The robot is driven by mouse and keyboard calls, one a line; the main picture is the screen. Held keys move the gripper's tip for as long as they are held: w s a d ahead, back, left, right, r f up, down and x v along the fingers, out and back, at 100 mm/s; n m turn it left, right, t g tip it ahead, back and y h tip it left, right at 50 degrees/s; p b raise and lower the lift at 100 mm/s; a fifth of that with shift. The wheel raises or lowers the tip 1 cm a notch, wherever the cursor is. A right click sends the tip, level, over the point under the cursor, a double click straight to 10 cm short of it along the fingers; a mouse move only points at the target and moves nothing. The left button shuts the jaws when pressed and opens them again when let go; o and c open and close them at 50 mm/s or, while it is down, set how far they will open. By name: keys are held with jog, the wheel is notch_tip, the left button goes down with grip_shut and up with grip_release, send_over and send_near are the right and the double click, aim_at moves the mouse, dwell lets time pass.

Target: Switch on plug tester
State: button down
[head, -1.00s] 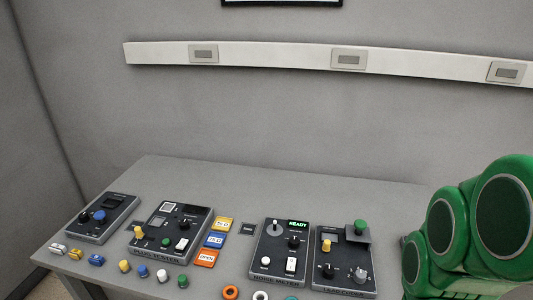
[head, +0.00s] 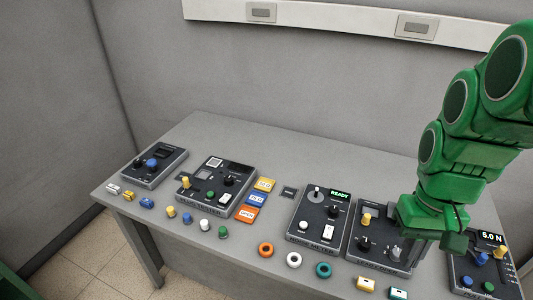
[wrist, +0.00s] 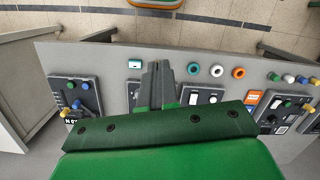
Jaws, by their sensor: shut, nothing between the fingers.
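The plug tester (head: 207,200) is a dark box on the left half of the table, second from the left. It has a yellow knob (head: 185,183), a black dial (head: 227,181), a small green button and a white rocker switch (head: 225,198). Its small screen (head: 239,168) looks dark. My gripper (wrist: 158,70) is shut and empty. In the head view it is over the right-hand devices, well to the right of the plug tester; its fingertips are hard to make out there.
A meter reading READY (head: 310,232), another dark device (head: 375,262) and a device showing 5.0 N (head: 485,265) stand to the right. Coloured cards (head: 256,199) lie beside the plug tester. Coloured plugs and rings (head: 265,250) line the front edge. The back of the table is clear.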

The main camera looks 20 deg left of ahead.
jog(key=w+a+n, duration=0.7)
jog(key=w+a, duration=1.3)
jog(key=a, duration=0.1)
jog(key=n, duration=0.8)
send_over(223, 200)
jog(key=w, duration=0.3)
notch_tip(223, 200, down, 11)
jog(key=shift+s, duration=0.15)
jog(key=shift+f, duration=0.1)
jog(key=f, duration=0.4)
jog(key=s+f, duration=0.1)
jog(key=f, duration=0.4)
jog(key=s+f, duration=0.1)
jog(key=f, duration=0.3)
jog(key=shift+s+f, duration=0.1)
jog(key=shift+f, duration=0.3)
